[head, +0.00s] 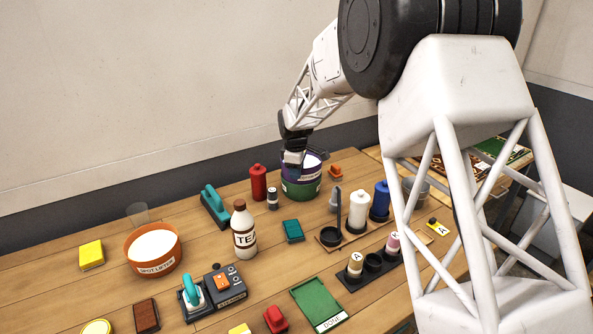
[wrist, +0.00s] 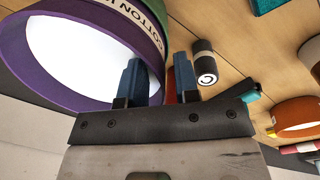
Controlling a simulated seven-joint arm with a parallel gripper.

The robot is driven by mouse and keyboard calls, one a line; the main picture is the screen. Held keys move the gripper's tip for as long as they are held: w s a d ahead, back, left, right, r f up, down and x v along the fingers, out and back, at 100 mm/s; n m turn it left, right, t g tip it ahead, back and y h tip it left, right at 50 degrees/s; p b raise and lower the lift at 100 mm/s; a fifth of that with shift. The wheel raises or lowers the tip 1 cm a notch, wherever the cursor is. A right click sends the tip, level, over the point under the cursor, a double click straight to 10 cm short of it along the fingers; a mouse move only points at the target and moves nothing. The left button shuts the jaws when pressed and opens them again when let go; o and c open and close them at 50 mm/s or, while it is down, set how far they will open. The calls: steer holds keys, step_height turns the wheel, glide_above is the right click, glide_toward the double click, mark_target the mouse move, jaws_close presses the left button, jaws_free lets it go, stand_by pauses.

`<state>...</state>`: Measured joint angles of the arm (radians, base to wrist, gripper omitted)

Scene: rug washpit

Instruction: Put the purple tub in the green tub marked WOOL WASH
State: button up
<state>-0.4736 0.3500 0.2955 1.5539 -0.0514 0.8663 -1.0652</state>
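The purple tub (head: 313,163) stands at the back of the table with white contents. It shows large in the wrist view (wrist: 75,98), with a white label reading "COTTON W…". Its lower part appears seated inside the green tub (head: 301,192), whose wall shows below the purple one. The green tub's lettering is too small to read. My gripper (head: 293,160) is at the purple tub's rim, on its near left side. In the wrist view its two blue fingers (wrist: 160,82) stand apart with a gap between them. I cannot tell whether they touch the rim.
A red bottle (head: 258,183) and a small dark canister (head: 272,199) stand close left of the tubs. An orange block (head: 335,172) lies to the right. An orange tub (head: 153,265) is left.

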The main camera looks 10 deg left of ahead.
steer(key=shift+r, duration=0.1)
step_height(320, 180, up, 13)
steer(key=s, duration=0.1)
stand_by(0.8)
stand_by(0.6)
steer(key=shift+d, duration=0.1)
steer(key=s+d+r+m, duration=0.5)
steer(key=s+d, duration=0.6)
steer(key=d, duration=0.3)
steer(key=s+d+r+m, duration=0.4)
steer(key=s+d+r, duration=0.1)
steer(key=s+d, duration=0.7)
steer(key=s+d+f+m, duration=0.2)
steer(key=s+d, duration=0.3)
steer(key=s, duration=0.4)
steer(key=s+d+f+m+t, duration=0.1)
steer(key=s+d+m, duration=0.3)
steer(key=s, duration=0.5)
steer(key=s+d+f+m, duration=0.3)
steer(key=s+d, duration=0.3)
steer(key=s, duration=0.3)
steer(key=shift+s+f+t, duration=0.2)
steer(key=shift+f+t, duration=0.1)
steer(key=shift+f, duration=0.25)
